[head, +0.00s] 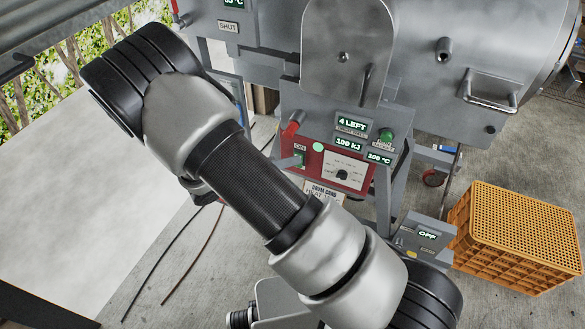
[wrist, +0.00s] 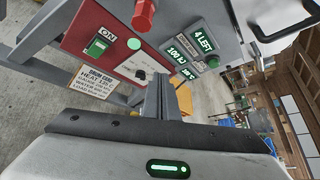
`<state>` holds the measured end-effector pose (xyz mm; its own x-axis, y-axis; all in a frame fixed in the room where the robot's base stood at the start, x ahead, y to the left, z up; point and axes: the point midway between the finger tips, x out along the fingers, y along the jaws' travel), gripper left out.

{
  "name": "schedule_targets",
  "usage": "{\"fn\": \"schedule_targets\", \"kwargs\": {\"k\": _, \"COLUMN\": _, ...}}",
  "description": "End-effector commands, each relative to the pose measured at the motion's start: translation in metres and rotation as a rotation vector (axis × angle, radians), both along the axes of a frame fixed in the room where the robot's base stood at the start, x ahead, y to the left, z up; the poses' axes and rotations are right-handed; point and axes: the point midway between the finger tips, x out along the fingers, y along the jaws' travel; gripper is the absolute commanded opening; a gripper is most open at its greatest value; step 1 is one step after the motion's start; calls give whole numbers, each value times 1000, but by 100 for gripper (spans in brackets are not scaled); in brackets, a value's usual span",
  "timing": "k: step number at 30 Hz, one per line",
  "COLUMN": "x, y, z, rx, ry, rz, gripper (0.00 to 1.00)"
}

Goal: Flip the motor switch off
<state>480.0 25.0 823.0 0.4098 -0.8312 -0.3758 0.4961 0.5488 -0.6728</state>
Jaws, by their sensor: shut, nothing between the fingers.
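A red control panel (head: 330,166) on the grey machine carries a green rocker switch (head: 299,158) at its left. In the wrist view this switch (wrist: 96,47) has an ON label above it. No motor label is readable on it. A separate grey box (head: 428,236) at the lower right shows OFF. My gripper (wrist: 162,82) is shut and empty, in front of the panel and apart from the switch. My gripper is not clearly visible in the head view, where my arm crosses the middle.
A red-handled lever (head: 291,130) and a green knob (head: 386,136) project beside the panel. A drum card (head: 323,192) hangs below it. Displays read 4 LEFT, 100 kJ and 100 °C. An orange crate (head: 510,237) stands on the floor at right. Cables lie on the floor at left.

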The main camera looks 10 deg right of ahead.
Motion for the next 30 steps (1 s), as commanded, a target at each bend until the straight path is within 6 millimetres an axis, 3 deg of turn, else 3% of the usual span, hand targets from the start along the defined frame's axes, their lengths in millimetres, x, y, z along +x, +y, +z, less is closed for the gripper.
{"fn": "schedule_targets", "kwargs": {"k": 1, "x": 3, "y": 8, "z": -32, "rx": -80, "ry": 63, "rz": 89, "gripper": 0}}
{"fn": "schedule_targets", "kwargs": {"k": 6, "x": 14, "y": 33, "z": -102, "rx": -336, "ry": 247, "rz": 370, "gripper": 0}}
{"fn": "schedule_targets", "kwargs": {"k": 12, "x": 17, "y": 53, "z": -158, "rx": -554, "ry": 387, "rz": 591, "gripper": 0}}
{"fn": "schedule_targets", "kwargs": {"k": 18, "x": 17, "y": 60, "z": -178, "rx": -635, "ry": 436, "rz": 671, "gripper": 0}}
{"fn": "schedule_targets", "kwargs": {"k": 30, "x": 19, "y": 59, "z": -179, "rx": -636, "ry": 437, "rz": 670, "gripper": 0}}
